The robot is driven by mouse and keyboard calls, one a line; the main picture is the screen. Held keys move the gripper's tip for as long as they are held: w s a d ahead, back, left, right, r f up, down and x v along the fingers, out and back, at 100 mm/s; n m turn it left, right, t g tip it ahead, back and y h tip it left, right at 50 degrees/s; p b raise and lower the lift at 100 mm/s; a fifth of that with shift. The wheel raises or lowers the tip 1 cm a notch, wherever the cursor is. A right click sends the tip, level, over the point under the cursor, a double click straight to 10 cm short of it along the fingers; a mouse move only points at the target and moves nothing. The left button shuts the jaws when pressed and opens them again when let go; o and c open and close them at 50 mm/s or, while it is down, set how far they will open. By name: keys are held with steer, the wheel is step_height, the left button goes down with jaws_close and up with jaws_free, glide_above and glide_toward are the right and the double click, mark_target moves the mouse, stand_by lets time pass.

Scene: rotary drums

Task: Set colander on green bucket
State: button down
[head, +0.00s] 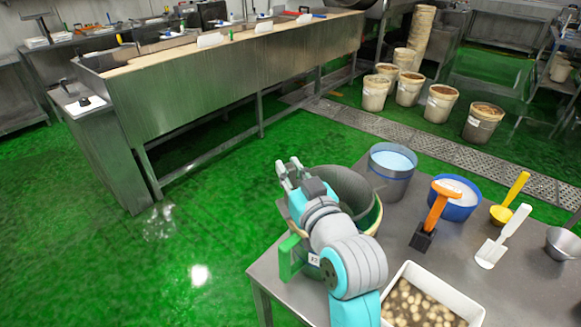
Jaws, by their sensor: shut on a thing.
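The colander (349,188) is a dark grey mesh bowl at the table's left end, partly hidden behind my arm. My gripper (287,169) is at its left side, shut on it; the exact contact at the rim is hard to see. The green bucket (374,222) shows as a pale rim and a strip of green wall just below and right of the colander. My arm covers most of the bucket. The colander overlaps the bucket's opening in the picture; I cannot tell whether it rests on the rim or hangs above it.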

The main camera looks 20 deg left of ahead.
steer(key=shift+f, duration=1)
steer(key=c, duration=1)
jaws_free()
steer(key=shift+s+d, duration=0.1)
steer(key=v, duration=1.1)
steer(key=shift+s+d, duration=0.25)
steer(key=shift+s, duration=0.05)
